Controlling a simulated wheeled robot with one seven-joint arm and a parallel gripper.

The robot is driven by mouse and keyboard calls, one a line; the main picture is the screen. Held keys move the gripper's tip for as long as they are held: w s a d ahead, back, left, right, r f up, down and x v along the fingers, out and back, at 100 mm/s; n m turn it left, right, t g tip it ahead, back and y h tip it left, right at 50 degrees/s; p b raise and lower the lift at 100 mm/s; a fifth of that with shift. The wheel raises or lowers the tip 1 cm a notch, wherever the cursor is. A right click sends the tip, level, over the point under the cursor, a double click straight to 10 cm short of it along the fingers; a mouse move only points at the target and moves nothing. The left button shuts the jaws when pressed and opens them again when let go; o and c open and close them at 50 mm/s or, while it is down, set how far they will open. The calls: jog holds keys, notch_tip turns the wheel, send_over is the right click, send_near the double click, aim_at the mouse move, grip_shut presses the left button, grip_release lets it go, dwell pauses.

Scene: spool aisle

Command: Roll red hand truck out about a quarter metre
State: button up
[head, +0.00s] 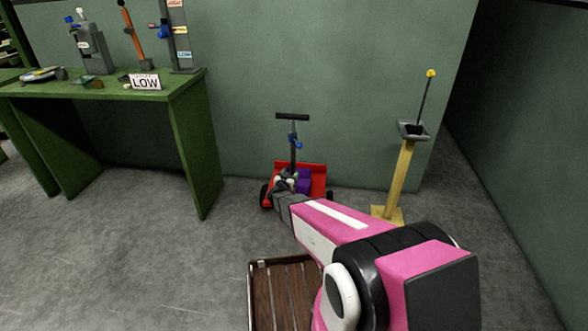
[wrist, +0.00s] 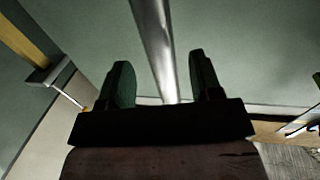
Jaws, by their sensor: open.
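The red hand truck (head: 314,168) stands on the floor close to the green wall. It has a dark upright post with a black T-handle (head: 292,116) and a blue fitting (head: 294,141) partway up. A purple item (head: 304,180) sits low at its red body. My arm reaches over to it, and its end covers part of the truck's front. In the wrist view my gripper (wrist: 160,62) is open, its two green fingers apart. A grey metal post (wrist: 154,40) shows between the fingers; I cannot tell whether they touch it.
A yellow stand (head: 403,175) with a grey tray and a yellow-tipped rod is right of the truck. A green workbench (head: 185,85) with tools and a LOW sign (head: 145,82) is at left. Bare grey floor (head: 150,260) lies before the bench.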

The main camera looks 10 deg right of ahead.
aim_at(294, 167)
jog(key=x, duration=0.6)
jog(key=shift+w, duration=0.1)
